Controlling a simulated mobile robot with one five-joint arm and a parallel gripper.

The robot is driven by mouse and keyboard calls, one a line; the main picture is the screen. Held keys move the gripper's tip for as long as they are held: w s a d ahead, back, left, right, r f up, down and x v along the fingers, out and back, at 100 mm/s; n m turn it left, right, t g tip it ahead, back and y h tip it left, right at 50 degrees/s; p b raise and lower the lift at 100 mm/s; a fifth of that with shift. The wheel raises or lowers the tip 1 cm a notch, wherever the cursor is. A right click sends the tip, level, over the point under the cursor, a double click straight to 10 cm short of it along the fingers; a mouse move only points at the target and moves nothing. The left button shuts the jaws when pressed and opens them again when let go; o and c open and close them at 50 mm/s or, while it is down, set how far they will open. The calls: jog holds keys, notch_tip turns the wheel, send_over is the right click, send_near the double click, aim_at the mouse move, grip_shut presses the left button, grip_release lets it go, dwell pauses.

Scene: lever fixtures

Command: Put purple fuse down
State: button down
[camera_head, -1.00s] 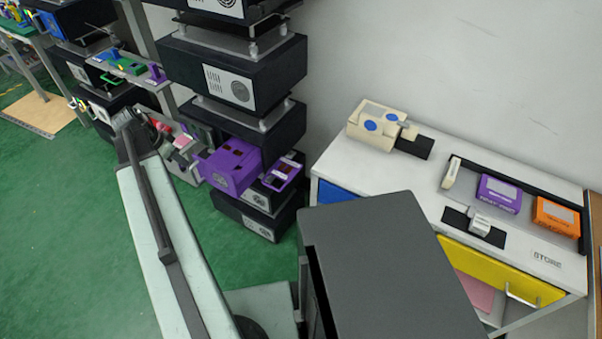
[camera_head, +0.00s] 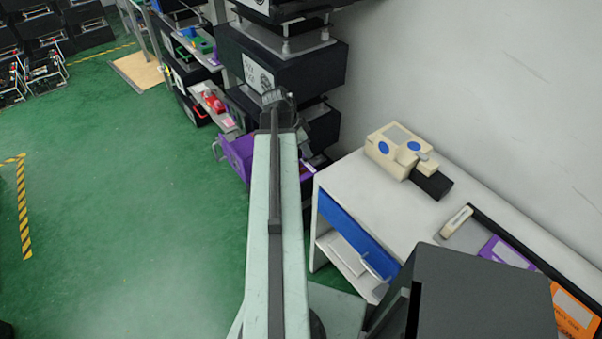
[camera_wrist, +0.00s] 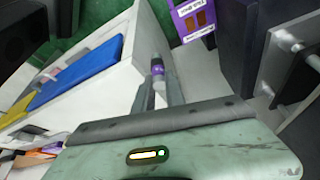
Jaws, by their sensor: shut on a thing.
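My gripper (camera_wrist: 158,85) is shut on the purple fuse (camera_wrist: 157,71), a small cylinder with a purple band, in the wrist view. The fuse sticks out between the two fingers, with its lower part hidden by them. In the head view my gripper (camera_head: 279,98) is at the end of my arm, in front of the dark stacked units, and the fuse cannot be made out there. In the wrist view the white cabinet (camera_wrist: 100,90) is behind and left of the fuse. I cannot tell how far apart they are.
The white cabinet (camera_head: 345,180) with a blue drawer (camera_head: 350,228) stands right of my arm. A purple open drawer (camera_head: 236,152) juts from the dark stack (camera_head: 290,70).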

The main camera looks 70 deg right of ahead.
jog(key=w+f+n+t+h+b, duration=0.1)
jog(key=w+f+n+b, duration=0.3)
jog(key=w+f+b, duration=0.3)
jog(key=w+f+n+t+b, duration=0.2)
jog(key=w+f+n+b, duration=0.25)
jog(key=w, duration=0.55)
jog(key=m+b, duration=0.1)
send_over(300, 169)
jog(key=shift+s+d+f, duration=0.1)
jog(key=shift+d+f, duration=0.1)
jog(key=shift+f, duration=0.5)
jog(key=shift+f+b, duration=2.05)
jog(key=shift+b, duration=0.2)
jog(key=c, duration=1.4)
grip_release()
jog(key=shift+r, duration=0.1)
jog(key=p+v, duration=1.1)
jog(key=v, duration=0.1)
jog(key=shift+w+a+r+p, duration=0.15)
jog(key=shift+w+a+p, duration=0.1)
jog(key=shift+p, duration=0.15)
